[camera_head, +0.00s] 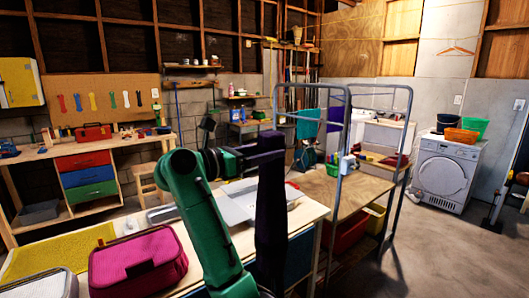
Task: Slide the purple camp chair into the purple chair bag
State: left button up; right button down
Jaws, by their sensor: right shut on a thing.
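My right gripper (248,153), on the green arm in the middle, is shut on a long dark purple bundle (271,220). The bundle hangs upright in front of the worktable, its lower end reaching the bottom of the picture. It is narrow and dark; I cannot tell for sure whether it is the folded purple camp chair or the purple chair bag. No second such piece shows clearly. My left gripper is out of view.
A magenta zipped bag (138,262) and a yellow mat (58,250) lie on the near table, with a grey tray (240,205) behind. A metal-framed cart (398,190) stands right of the table. Floor is clear before the white dryer (445,172).

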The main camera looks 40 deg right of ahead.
aim_at(262, 175)
jog(key=shift+f+b, duration=1.2)
jog(key=shift+b, duration=0.05)
jog(key=shift+f+b, duration=1.65)
jog(key=shift+f, duration=0.1)
